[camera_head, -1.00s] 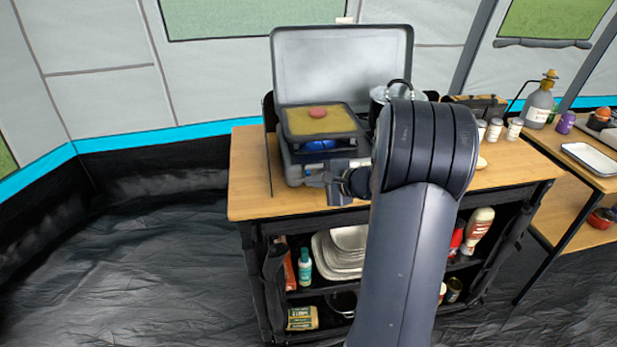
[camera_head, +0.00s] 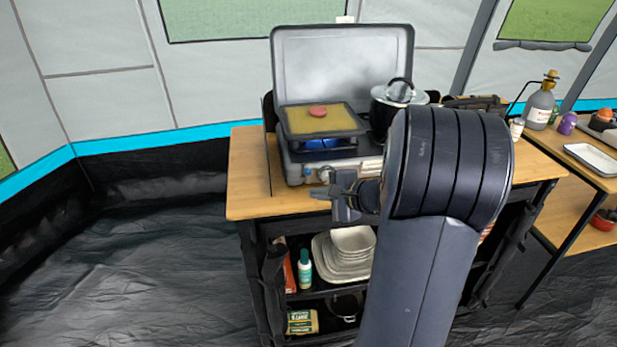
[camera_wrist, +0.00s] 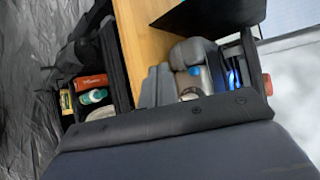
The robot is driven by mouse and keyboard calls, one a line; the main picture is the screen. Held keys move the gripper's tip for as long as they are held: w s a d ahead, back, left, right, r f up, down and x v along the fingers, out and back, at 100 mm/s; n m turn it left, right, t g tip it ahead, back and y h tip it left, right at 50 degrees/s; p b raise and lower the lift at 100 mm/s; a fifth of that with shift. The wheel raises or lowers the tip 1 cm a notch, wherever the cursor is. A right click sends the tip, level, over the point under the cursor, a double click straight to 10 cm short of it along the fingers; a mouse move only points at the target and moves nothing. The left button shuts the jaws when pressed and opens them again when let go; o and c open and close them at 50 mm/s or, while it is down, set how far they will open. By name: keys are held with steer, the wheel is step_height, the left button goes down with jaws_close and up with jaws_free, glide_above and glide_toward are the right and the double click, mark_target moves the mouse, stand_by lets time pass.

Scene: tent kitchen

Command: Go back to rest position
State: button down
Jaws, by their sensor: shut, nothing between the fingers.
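My gripper (camera_head: 322,193) is shut and empty, just in front of the camp stove (camera_head: 370,168) and near its front knobs in the head view. My dark arm rises in front of the table and bends toward the left. In the wrist view the grey fingers (camera_wrist: 154,86) show beside the wooden table top (camera_wrist: 142,42). Whether the fingers touch the stove front cannot be told.
A square griddle pan (camera_head: 323,133) with a pink round piece (camera_head: 318,111) sits over a blue flame. A lidded pot (camera_head: 385,112) stands right of it. Shelves below hold dishes (camera_head: 343,262) and bottles. A second table (camera_head: 585,232) stands right; floor at left is clear.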

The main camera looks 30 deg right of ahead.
stand_by(0.6)
steer(key=shift+w+d+r+p, duration=0.1)
steer(key=shift+w+d+p, duration=0.1)
steer(key=shift+w+p, duration=0.4)
steer(key=shift+w+d+r+p, duration=0.15)
steer(key=shift+w+p, duration=0.2)
steer(key=shift+w, duration=0.3)
steer(key=s+a, duration=0.1)
steer(key=s, duration=0.5)
steer(key=shift+s+a+f, duration=0.2)
steer(key=shift+a+f, duration=0.05)
steer(key=shift+a, duration=0.15)
steer(key=shift+w, duration=0.1)
steer(key=w, duration=0.2)
steer(key=w+d+p, duration=0.1)
steer(key=w, duration=0.2)
steer(key=shift+w+d+f, duration=0.25)
steer(key=shift+w+d, duration=0.15)
steer(key=shift+w+b, duration=0.1)
steer(key=shift+b, duration=0.7)
steer(key=shift+w+b, duration=0.1)
steer(key=shift+b, duration=0.3)
